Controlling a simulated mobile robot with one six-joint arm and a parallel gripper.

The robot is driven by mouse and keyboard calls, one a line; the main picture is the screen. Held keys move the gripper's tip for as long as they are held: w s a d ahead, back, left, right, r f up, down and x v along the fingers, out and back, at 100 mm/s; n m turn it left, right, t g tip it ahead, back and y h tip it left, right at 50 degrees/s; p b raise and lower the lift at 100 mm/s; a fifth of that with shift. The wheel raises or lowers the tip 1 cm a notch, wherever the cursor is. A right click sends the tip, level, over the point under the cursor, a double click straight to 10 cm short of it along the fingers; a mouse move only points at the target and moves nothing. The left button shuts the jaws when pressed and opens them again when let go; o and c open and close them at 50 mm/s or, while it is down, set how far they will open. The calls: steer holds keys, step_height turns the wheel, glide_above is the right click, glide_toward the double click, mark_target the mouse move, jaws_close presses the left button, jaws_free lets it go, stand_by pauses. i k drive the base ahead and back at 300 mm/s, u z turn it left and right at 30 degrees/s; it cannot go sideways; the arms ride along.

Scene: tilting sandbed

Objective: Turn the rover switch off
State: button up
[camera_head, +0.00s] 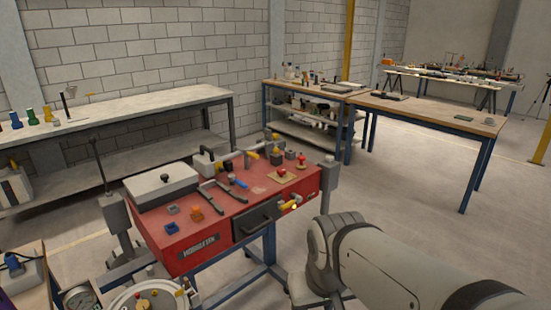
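I cannot pick out a rover or its switch for certain at this size. A red workbench (190,250) stands in the middle, with several small devices on its top. Two small red-topped knobs (282,171) (302,158) sit toward its right end, the nearer one on a tan plate. Small blue and orange blocks (197,214) lie on its left part. My arm comes in from the lower right, its pale rounded link close to the bench's right end. My gripper is not visible.
A grey lidded box (162,187) and dark bars (222,191) lie on the red bench. A black drawer handle (258,220) and a yellow-handled item (290,205) are at its front. A round pan (150,297) and a gauge (78,298) are at lower left. Floor is clear at right.

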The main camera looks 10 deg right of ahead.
mark_target(281, 171)
steer(key=z, duration=0.3)
steer(key=i, duration=1.95)
steer(key=u, duration=0.55)
steer(key=k, duration=0.8)
steer(key=u, duration=0.2)
steer(key=i, duration=0.8)
steer(key=z, duration=0.05)
